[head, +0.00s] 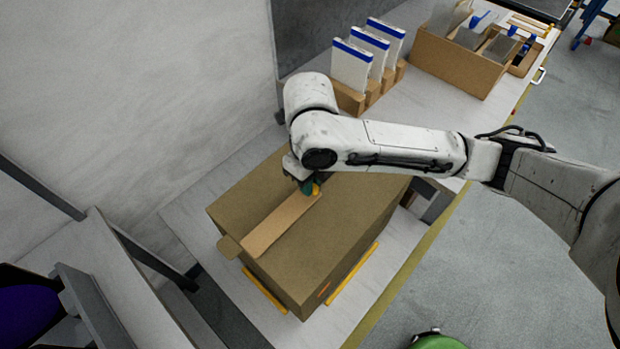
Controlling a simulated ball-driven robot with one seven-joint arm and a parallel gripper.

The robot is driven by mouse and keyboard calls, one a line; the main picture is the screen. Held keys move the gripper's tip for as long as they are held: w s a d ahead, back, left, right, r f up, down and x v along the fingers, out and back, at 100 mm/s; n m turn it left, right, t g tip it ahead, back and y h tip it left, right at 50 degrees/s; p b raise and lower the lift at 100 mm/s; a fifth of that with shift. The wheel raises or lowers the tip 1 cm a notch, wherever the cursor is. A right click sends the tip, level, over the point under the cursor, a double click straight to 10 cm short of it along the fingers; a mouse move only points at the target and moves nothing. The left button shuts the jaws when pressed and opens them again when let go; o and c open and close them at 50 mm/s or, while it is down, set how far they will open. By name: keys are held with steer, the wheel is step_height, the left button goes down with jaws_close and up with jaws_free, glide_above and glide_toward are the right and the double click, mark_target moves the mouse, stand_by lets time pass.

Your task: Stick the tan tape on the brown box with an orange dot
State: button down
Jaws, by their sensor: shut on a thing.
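The brown box (345,225) sits closed on the white table. A small orange mark (323,290) shows on its near side, low by the corner. The tan tape (281,225) lies as a pale strip along the top of the box. Its near end (229,247) sticks out past the box's left edge. My gripper (309,188) is at the strip's far end, low over the box top, shut on the tan tape. Green and yellow-orange parts show at the fingertips. My arm's wrist hides most of the gripper and the far part of the box.
Yellow strips (264,289) lie on the table (196,214) along the box's near sides. White binders with blue bands (352,64) stand in holders behind my arm. A cardboard bin (455,62) stands at the back right. A grey wall (130,80) is on the left.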

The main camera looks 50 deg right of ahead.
steer(key=shift+f+b, duration=0.5)
stand_by(0.9)
steer(key=c, duration=1)
jaws_free()
steer(key=shift+c, duration=0.2)
steer(key=shift+r, duration=0.1)
step_height(320, 180, up, 11)
steer(key=shift+f, duration=0.2)
